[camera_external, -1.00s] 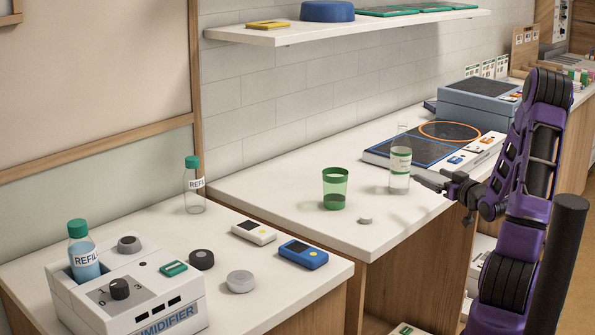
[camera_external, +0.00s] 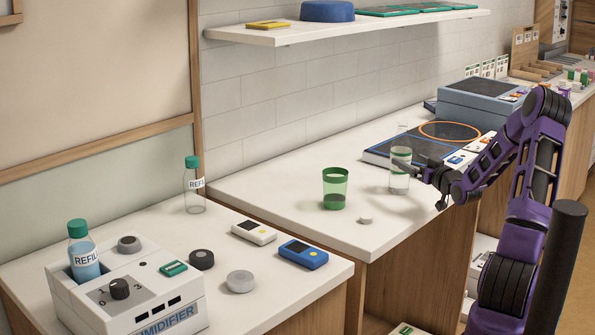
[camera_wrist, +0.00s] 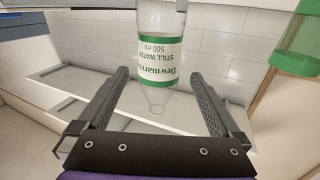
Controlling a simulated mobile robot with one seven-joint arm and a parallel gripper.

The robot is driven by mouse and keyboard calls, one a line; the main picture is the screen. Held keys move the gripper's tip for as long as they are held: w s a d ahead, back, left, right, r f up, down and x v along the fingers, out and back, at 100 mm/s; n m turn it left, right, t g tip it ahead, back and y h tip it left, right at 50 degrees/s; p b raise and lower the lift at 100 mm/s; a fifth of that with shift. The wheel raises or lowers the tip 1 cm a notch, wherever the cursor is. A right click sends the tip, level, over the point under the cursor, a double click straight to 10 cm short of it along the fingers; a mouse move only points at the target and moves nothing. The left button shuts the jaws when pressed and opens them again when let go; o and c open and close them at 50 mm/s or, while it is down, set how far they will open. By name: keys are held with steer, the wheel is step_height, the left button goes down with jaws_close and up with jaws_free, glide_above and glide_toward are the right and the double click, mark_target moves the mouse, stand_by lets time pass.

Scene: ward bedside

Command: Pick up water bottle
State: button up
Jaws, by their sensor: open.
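The water bottle (camera_external: 400,182) is clear with a white and green label and stands upright on the far counter. In the wrist view the bottle (camera_wrist: 160,50) shows upside down, its label reading "STILL WATER 500 ml". My gripper (camera_external: 412,171) is open at the right side of the bottle, with a fingertip overlapping it in the external view. In the wrist view my gripper (camera_wrist: 160,75) has its fingers spread to either side of the bottle's narrow end, with a gap at each side. I cannot tell if either finger touches it.
A green cup (camera_external: 335,190) stands left of the bottle, and a small grey disc (camera_external: 366,219) lies in front. A flat device (camera_external: 420,145) sits behind the bottle. The near counter holds a humidifier (camera_external: 130,285) and refill bottles. A shelf (camera_external: 350,25) hangs above.

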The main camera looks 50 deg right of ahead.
mark_target(407, 162)
steer(key=w, duration=0.1)
steer(key=w+d, duration=0.1)
steer(key=w+f, duration=0.1)
steer(key=w, duration=0.1)
steer(key=shift+d, duration=0.3)
steer(key=shift+w+d, duration=0.15)
steer(key=shift+w, duration=0.25)
jaws_close()
